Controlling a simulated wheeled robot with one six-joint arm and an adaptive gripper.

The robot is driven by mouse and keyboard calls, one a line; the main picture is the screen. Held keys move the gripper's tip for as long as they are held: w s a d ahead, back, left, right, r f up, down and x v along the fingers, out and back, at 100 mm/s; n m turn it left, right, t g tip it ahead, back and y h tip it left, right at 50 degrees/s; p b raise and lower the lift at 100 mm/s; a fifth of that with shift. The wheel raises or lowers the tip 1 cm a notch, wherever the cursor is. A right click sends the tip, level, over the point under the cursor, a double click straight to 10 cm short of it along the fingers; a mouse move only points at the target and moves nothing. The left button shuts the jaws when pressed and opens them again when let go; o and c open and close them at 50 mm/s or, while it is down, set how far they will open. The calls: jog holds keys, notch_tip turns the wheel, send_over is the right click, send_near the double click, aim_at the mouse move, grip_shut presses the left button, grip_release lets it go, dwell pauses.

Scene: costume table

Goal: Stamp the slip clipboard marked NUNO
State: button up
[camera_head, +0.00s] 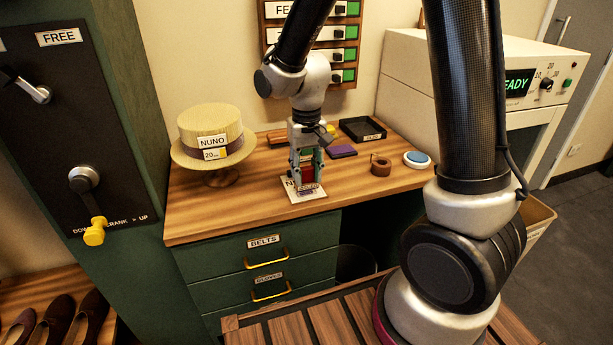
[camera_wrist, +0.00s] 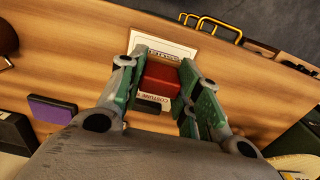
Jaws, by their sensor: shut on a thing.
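The slip clipboard (camera_head: 313,197) is a pale sheet lying on the wooden desk, with lettering starting with N partly hidden by my gripper. It also shows in the wrist view (camera_wrist: 163,35), beyond and under the stamp. My gripper (camera_head: 307,175) points down over it, shut on a red stamp (camera_wrist: 161,76). The stamp stands between the green-sided fingers, with a label reading COSTUME at its near side. The stamp's foot is at or just above the sheet; I cannot tell if it touches.
A straw hat (camera_head: 210,130) tagged NUNO stands on the desk to the left. The front desk edge is clear.

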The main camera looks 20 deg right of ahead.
jog(key=shift+r, duration=2.5)
